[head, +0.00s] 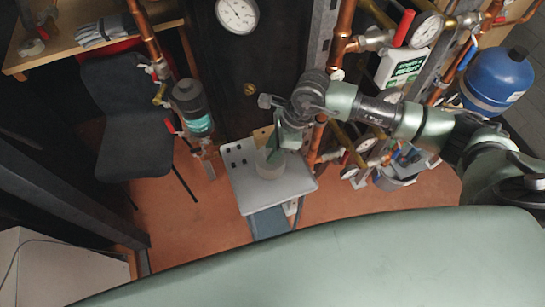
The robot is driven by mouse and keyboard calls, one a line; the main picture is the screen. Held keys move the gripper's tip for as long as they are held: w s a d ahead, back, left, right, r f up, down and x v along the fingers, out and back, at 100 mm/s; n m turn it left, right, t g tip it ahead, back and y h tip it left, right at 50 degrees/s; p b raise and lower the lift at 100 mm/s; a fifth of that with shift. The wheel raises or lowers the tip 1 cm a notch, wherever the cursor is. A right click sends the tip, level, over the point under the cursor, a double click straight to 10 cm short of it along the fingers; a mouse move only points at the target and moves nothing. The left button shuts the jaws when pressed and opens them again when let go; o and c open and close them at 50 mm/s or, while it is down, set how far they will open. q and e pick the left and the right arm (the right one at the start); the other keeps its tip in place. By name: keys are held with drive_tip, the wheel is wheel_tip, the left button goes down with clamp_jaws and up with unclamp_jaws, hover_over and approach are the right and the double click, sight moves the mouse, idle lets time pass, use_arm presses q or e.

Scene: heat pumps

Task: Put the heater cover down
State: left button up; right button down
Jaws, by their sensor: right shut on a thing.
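My right gripper (279,143) reaches in from the right and points down over a small grey stand. It is shut on a pale, round, cup-like piece (270,169), which I take to be the heater cover. The cover is low over the stand's flat top (287,184); I cannot tell whether it touches it. The fingers hide part of the cover's upper edge. My left gripper is not in view.
Copper pipes with valves and gauges (424,30) stand at the right, beside a blue tank (496,79). A dark panel with a gauge (238,14) is behind the stand. A dark chair (130,110) and wooden table (95,38) are left. Orange floor (165,235) is clear.

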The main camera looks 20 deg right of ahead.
wheel_tip(320, 180, down, 6)
drive_tip(key=shift+f+p, duration=0.15)
drive_tip(key=shift+p, duration=0.35)
drive_tip(key=shift+f, duration=0.1)
drive_tip(key=c, duration=1.1)
unclamp_jaws()
